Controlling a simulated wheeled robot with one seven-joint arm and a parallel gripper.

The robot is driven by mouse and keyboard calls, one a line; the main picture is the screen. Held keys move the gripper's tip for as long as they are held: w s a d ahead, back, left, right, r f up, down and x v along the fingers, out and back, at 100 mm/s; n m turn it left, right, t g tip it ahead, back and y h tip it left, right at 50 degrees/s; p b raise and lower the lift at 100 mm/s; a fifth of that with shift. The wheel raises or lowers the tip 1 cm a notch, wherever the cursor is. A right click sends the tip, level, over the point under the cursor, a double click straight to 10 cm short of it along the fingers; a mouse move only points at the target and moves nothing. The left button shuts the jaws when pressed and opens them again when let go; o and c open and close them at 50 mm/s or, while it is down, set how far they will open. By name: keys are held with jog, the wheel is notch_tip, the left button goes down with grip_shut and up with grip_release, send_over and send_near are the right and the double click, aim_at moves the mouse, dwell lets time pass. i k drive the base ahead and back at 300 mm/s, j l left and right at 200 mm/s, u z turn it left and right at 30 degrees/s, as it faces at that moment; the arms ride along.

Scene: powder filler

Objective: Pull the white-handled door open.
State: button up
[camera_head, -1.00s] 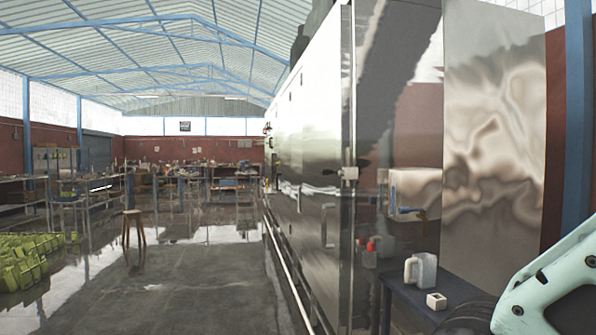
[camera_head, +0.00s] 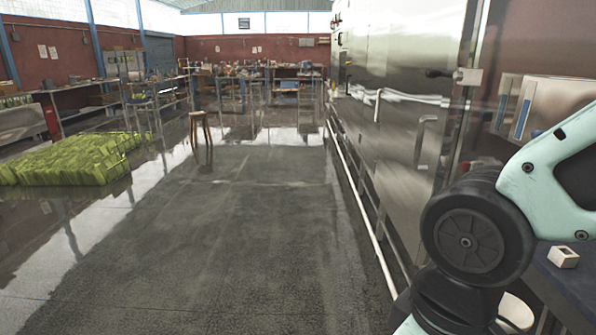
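The steel machine front runs along the right of the head view. The panel looks flush with the machine front, with no gap that I can see. A second pale handle (camera_head: 377,105) shows further back on the same front. My teal and black arm fills the lower right, in front of the near part of the machine. My gripper is not in view, so I cannot see it touching any handle.
A black lever (camera_head: 440,73) with a pale block sticks out near the machine's near edge. A low pale rail (camera_head: 352,190) runs along its foot. A blue table with a small white box (camera_head: 562,257) is at the right. A wooden stool (camera_head: 200,130) stands back left; the floor (camera_head: 230,240) ahead is clear.

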aim_at(381, 11)
jog(key=i, duration=1.35)
jog(key=i+j, duration=0.15)
jog(key=i, duration=2.55)
jog(key=i+j+z, duration=0.1)
jog(key=i+z, duration=0.3)
jog(key=i, duration=0.15)
jog(key=i+j+z, duration=0.4)
jog(key=i+l, duration=0.1)
jog(key=i, duration=0.05)
